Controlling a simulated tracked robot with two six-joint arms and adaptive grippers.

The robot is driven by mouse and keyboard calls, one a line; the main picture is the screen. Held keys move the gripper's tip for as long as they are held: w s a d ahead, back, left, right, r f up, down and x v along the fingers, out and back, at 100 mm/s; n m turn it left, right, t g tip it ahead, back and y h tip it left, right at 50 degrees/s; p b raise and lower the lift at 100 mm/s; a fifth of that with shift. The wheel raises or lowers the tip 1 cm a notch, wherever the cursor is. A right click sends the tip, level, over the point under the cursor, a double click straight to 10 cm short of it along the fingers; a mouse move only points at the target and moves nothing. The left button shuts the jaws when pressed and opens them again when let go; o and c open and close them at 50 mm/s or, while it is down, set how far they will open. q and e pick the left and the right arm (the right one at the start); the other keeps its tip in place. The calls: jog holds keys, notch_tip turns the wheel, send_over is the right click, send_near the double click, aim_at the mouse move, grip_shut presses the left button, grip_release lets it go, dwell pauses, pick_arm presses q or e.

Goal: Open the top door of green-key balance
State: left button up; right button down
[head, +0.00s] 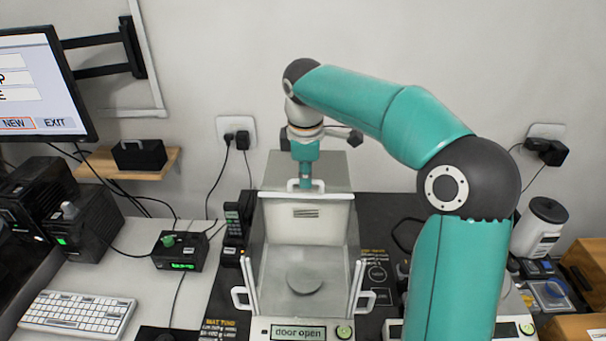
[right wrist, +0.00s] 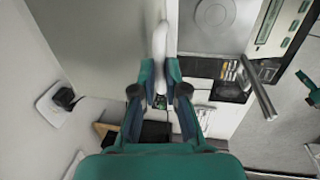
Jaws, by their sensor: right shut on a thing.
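The balance (head: 262,331) with the round green key (head: 344,332) stands at the front centre, and its display reads "door open". Its chamber looks uncovered from above, with the round pan (head: 305,280) visible inside. The top door's white handle (head: 293,185) is at the rear upper edge of the chamber. My right gripper (head: 305,183) points down there, shut on this handle. In the right wrist view the fingers (right wrist: 160,92) close on the white handle bar (right wrist: 160,48). My left gripper is not in view.
White side handles (head: 241,298) stick out at both sides of the chamber. A second balance (head: 508,329) is at the right, partly behind my right arm. A keyboard (head: 78,314), a small box with a green knob (head: 180,252) and a monitor (head: 45,85) are at the left.

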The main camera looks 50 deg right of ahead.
jog(key=c, duration=1.2)
grip_release()
jog(key=shift+w, duration=0.1)
notch_tip(320, 180, up, 12)
jog(key=s+a, duration=0.1)
jog(key=shift+s+a+f, duration=0.15)
jog(key=shift+s+a, duration=0.15)
jog(key=shift+a, duration=0.1)
